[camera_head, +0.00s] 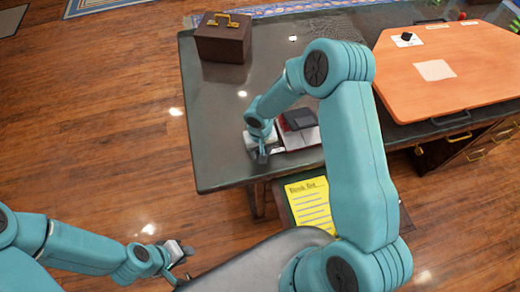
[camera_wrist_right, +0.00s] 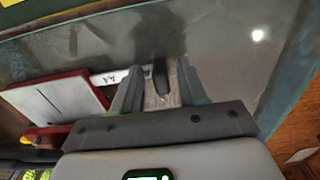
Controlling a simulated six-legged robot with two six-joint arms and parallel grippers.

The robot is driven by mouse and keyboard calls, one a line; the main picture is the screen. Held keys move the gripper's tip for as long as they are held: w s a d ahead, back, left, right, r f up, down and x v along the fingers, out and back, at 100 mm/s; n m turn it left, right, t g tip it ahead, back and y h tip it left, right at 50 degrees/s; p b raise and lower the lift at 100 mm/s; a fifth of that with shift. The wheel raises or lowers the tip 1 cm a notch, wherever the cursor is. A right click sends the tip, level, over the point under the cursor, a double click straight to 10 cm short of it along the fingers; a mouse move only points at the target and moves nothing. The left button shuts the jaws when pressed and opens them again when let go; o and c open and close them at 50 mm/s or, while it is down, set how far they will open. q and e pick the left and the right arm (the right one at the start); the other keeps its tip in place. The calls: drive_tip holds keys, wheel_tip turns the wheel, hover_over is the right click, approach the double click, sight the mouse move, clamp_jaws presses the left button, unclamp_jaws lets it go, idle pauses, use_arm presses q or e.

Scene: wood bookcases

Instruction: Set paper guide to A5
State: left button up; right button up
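A red, black and white desk device (camera_head: 300,138) sits near the table's front edge; part of it hides behind my right arm. The right wrist view shows its red body with a pale plate (camera_wrist_right: 52,102). A light strip marked A4 (camera_wrist_right: 108,77) sticks out from it, with a small black tab (camera_wrist_right: 160,78) upright on the strip. My right gripper (camera_wrist_right: 159,85) is open, its fingers on either side of the tab with gaps showing. In the head view it (camera_head: 262,154) is at the device's left end. My left gripper (camera_head: 184,264) looks open and empty, low over the floor.
A brown box with a gold handle (camera_head: 224,38) stands at the table's back left. An orange board (camera_head: 450,75) lies at the right. A yellow note sheet (camera_head: 311,205) lies below the table's front edge. The dark tabletop (camera_head: 215,130) is clear left of the device.

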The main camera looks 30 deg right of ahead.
sight(273, 153)
drive_tip(key=shift+w+f, duration=0.1)
drive_tip(key=shift+w, duration=0.05)
clamp_jaws()
drive_tip(key=d, duration=0.2)
drive_tip(key=s+d+b, duration=0.1)
drive_tip(key=d, duration=0.1)
drive_tip(key=shift+s+d, duration=0.1)
drive_tip(key=shift+d, duration=0.25)
drive_tip(key=shift+o, duration=0.2)
unclamp_jaws()
wheel_tip(273, 153, up, 16)
drive_tip(key=b, duration=0.1)
drive_tip(key=shift+r+b, duration=0.25)
drive_tip(key=shift+b, duration=0.15)
drive_tip(key=shift+a+f, duration=0.1)
